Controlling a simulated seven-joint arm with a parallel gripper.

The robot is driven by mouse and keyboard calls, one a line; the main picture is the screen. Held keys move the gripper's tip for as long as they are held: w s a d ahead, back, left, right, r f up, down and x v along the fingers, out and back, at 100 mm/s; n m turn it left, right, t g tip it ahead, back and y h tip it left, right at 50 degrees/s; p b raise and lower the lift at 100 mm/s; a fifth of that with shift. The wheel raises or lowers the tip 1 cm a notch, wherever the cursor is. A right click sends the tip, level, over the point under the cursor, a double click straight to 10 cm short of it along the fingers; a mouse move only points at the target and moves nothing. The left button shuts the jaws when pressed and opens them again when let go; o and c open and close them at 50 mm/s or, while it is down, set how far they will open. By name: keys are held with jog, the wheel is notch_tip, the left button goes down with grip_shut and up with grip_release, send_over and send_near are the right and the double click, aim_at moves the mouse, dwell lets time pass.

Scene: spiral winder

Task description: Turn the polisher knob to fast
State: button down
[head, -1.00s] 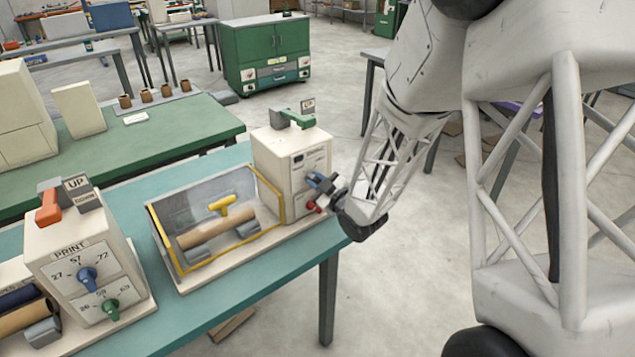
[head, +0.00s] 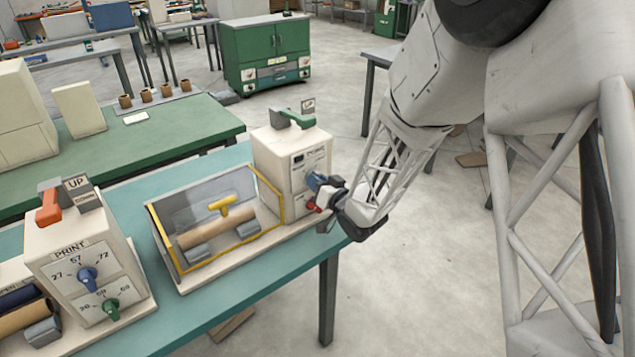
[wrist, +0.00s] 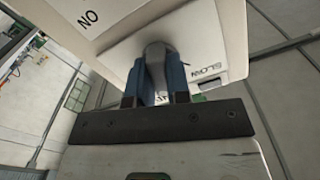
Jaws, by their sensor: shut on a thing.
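The cream machine housing (head: 274,160) stands on the teal table, with its control panel facing right. My gripper (head: 316,182) is at that panel in the head view, its blue fingers covering the knob there. In the wrist view my gripper (wrist: 158,88) is shut on a grey knob (wrist: 155,52), one blue finger on each side. A label reading SLOW (wrist: 206,62) is right of the knob. Other lettering just below the knob is mostly hidden by the fingers. Where the knob points cannot be told.
A red knob (head: 312,206) sits just below my gripper on the same panel. A yellow-framed trough (head: 163,240) with a roller adjoins the housing. A green lever (head: 296,117) is on top. The PRINT box (head: 70,245) stands at left.

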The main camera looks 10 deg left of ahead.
jog(key=m, duration=0.4)
dwell(0.4)
jog(key=c, duration=1.1)
grip_release()
jog(key=shift+v, duration=3.9)
jog(key=shift+r, duration=0.1)
